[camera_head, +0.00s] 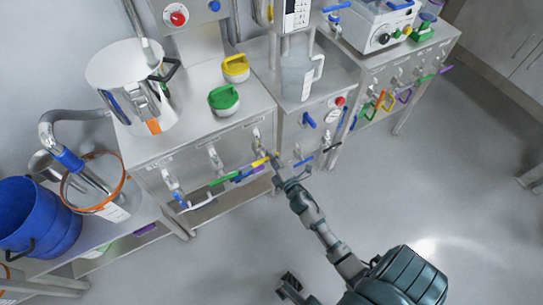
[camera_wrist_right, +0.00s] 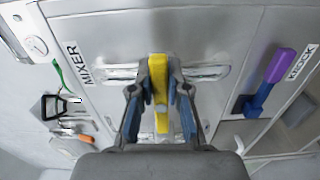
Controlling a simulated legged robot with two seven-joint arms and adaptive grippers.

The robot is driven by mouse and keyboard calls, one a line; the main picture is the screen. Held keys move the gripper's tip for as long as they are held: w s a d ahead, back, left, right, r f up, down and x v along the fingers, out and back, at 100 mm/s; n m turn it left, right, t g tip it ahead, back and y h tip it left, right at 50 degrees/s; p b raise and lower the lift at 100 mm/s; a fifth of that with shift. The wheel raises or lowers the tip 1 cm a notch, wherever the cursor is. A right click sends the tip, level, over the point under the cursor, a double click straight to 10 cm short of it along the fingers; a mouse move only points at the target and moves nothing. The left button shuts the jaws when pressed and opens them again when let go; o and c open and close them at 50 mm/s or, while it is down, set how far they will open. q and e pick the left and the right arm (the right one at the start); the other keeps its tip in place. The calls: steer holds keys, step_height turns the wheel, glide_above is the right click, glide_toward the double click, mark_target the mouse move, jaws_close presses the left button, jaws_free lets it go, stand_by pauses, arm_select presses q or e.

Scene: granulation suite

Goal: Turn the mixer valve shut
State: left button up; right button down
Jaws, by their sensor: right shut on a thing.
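The yellow valve handle (camera_head: 259,162) is on the front of the grey bench, in the row of coloured handles. My right gripper (camera_head: 275,165) is at it, its arm reaching up from the lower right. In the right wrist view the fingers of the right gripper (camera_wrist_right: 160,95) are shut on the yellow handle (camera_wrist_right: 159,65), one on each side. A MIXER label (camera_wrist_right: 72,63) is on the panel just left of it. Part of the valve body is hidden behind the fingers. A dark part at the bottom of the head view seems to be my left gripper (camera_head: 290,283); its jaws are unclear.
Green (camera_head: 222,180) and white (camera_head: 201,203) handles are further left on the same front. A purple and blue handle (camera_wrist_right: 272,78) is to the right in the wrist view. A blue drum (camera_head: 40,220) stands at the left. The floor in front is clear.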

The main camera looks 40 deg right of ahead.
steer(key=shift+f, duration=0.3)
steer(key=c, duration=1.2)
jaws_free()
steer(key=shift+o, duration=0.4)
steer(key=shift+d, duration=0.1)
steer(key=shift+r, duration=0.1)
steer(key=shift+s, duration=0.1)
steer(key=v, duration=1.1)
steer(key=shift+s, duration=0.4)
